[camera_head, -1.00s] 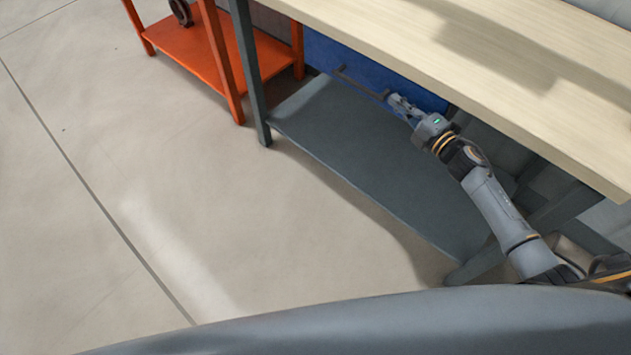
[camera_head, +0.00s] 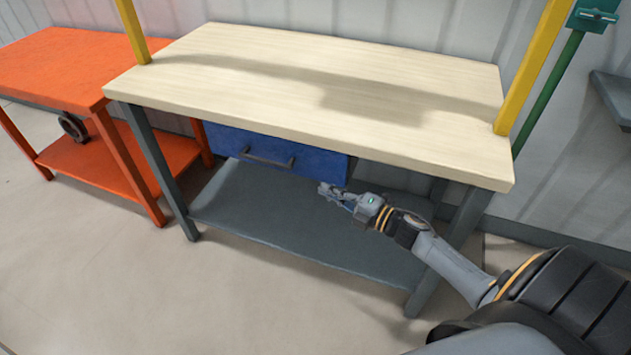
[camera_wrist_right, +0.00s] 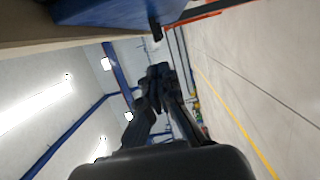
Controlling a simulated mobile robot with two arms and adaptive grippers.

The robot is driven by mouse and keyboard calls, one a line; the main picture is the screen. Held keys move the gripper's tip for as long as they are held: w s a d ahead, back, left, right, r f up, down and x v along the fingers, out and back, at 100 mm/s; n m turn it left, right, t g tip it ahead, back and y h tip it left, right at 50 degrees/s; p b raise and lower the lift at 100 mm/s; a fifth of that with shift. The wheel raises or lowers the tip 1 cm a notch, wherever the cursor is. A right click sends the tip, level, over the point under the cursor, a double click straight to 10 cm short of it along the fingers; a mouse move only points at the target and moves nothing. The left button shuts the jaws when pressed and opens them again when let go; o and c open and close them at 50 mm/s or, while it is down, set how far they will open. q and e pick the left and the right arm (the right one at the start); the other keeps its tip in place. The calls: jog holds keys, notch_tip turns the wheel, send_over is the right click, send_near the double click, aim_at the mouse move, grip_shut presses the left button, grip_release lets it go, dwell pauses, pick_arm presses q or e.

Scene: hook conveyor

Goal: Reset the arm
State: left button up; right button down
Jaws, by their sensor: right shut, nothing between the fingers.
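My right gripper (camera_head: 330,191) is shut and empty. In the head view it is below the front edge of the wooden workbench (camera_head: 330,75), to the right of the handle of the blue drawer (camera_head: 310,160) and apart from it. The arm comes in from the lower right, past the bench's right front leg. In the right wrist view the shut fingers (camera_wrist_right: 160,72) point away from the camera, with the drawer's blue side (camera_wrist_right: 105,10) at the top. My left gripper is not in view.
An orange table (camera_head: 50,70) with a dark round part (camera_head: 72,127) on its lower shelf stands to the left. The bench's grey lower shelf (camera_head: 270,220) looks bare. Yellow posts (camera_head: 535,65) rise at the bench's ends. Floor in front is clear.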

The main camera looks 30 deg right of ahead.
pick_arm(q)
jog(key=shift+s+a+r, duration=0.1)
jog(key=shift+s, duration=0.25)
pick_arm(e)
jog(key=shift+s+d+f, duration=0.2)
jog(key=shift+s+d, duration=0.1)
jog(key=shift+s, duration=0.15)
